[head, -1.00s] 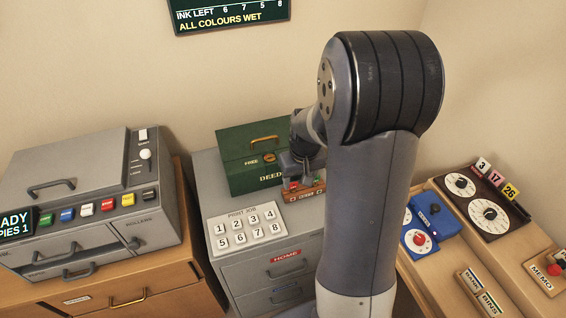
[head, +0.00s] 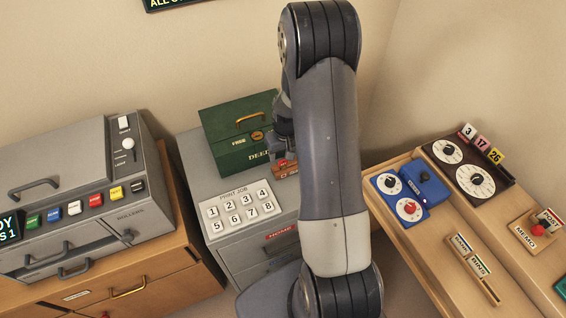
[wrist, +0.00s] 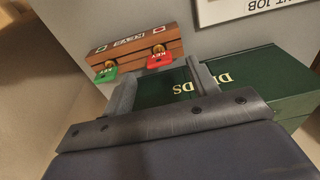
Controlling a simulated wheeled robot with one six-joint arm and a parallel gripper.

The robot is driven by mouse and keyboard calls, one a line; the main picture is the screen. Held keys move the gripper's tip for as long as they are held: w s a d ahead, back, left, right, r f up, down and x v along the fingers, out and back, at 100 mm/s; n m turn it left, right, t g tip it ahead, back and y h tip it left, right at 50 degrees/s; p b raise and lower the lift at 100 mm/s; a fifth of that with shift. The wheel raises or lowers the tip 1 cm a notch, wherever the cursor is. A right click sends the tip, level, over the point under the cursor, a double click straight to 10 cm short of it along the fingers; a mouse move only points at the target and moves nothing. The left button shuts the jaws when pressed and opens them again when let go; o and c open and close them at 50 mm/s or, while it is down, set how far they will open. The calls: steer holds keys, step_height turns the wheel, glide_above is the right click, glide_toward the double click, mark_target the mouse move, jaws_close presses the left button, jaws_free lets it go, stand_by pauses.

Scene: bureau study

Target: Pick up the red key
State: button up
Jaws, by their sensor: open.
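The red key (wrist: 160,61) hangs on a brass hook at one end of a small wooden key rack (wrist: 136,47) in the wrist view. The green key (wrist: 104,75) hangs beside it on the same rack. My gripper (wrist: 161,80) is open and empty, with its two fingers apart and pointing toward the rack. The red key lies just beyond the gap between the fingertips, nearer the right finger. In the head view the red key (head: 283,162) shows just below my gripper (head: 279,151); my arm hides the green key and part of the rack.
The print-job button panel (head: 238,208) lies in front. A grey copier (head: 75,190) is at left. A wooden desk (head: 420,240) with dials is at right.

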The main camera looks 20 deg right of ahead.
mark_target(283, 160)
steer(key=shift+w+f+p, duration=0.15)
steer(key=shift+f+p, duration=0.3)
steer(key=shift+f, duration=1.6)
steer(key=shift+c, duration=0.2)
steer(key=c, duration=1)
steer(key=shift+r, duration=0.15)
